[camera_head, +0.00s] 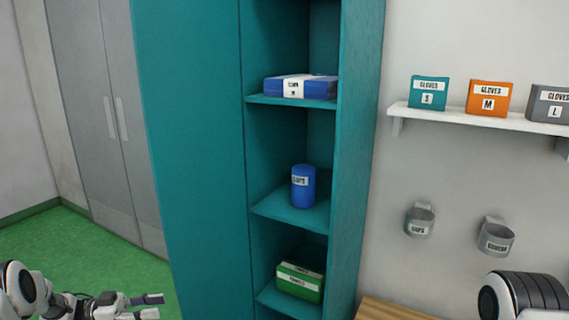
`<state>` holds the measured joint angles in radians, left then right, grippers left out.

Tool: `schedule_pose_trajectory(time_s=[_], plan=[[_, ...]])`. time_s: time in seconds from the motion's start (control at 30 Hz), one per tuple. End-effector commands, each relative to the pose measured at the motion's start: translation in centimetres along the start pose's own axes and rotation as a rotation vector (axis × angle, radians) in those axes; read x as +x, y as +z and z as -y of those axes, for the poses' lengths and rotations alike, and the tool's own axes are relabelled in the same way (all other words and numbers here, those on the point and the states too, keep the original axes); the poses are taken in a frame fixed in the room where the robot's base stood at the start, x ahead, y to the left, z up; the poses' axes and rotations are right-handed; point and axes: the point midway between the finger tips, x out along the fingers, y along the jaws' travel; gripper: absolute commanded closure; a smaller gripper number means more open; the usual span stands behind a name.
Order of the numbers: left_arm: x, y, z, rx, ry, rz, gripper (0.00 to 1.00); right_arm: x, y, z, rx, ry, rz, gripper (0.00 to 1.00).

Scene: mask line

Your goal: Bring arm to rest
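My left gripper (150,305) is at the bottom left, low in front of the green floor. Its two fingers are apart and nothing shows between them. My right arm (525,295) shows only as a black and white link at the bottom right corner; its gripper is out of view. Neither arm touches anything that I can see.
A teal cabinet (190,130) stands mid-view. Its shelves hold a blue box (318,88), a blue canister (303,188) and a green box (300,282). Glove boxes sit on a white wall shelf (470,120) above two grey holders. Green floor (75,250) is clear at left.

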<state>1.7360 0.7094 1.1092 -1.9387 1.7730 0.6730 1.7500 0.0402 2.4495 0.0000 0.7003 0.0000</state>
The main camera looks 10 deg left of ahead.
Motion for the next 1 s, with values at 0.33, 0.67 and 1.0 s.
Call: schedule_pose_trajectory(time_s=[0.33, 0.67, 1.0], plan=[[18.9, 7.7, -3.1, -0.376, -0.293, -0.039, 0.63, 0.0, 0.0, 0.0, 0.0, 0.0, 0.001, 0.6], [12.3, 24.7, -23.0, -0.825, -0.992, 0.853, 0.63, 0.0, 0.0, 0.0, 0.0, 0.0, 0.001, 0.6], [4.0, 25.0, -32.5, -0.941, -1.112, 1.32, 0.63, 0.0, 0.0, 0.0, 0.0, 0.0, 0.001, 0.6]])
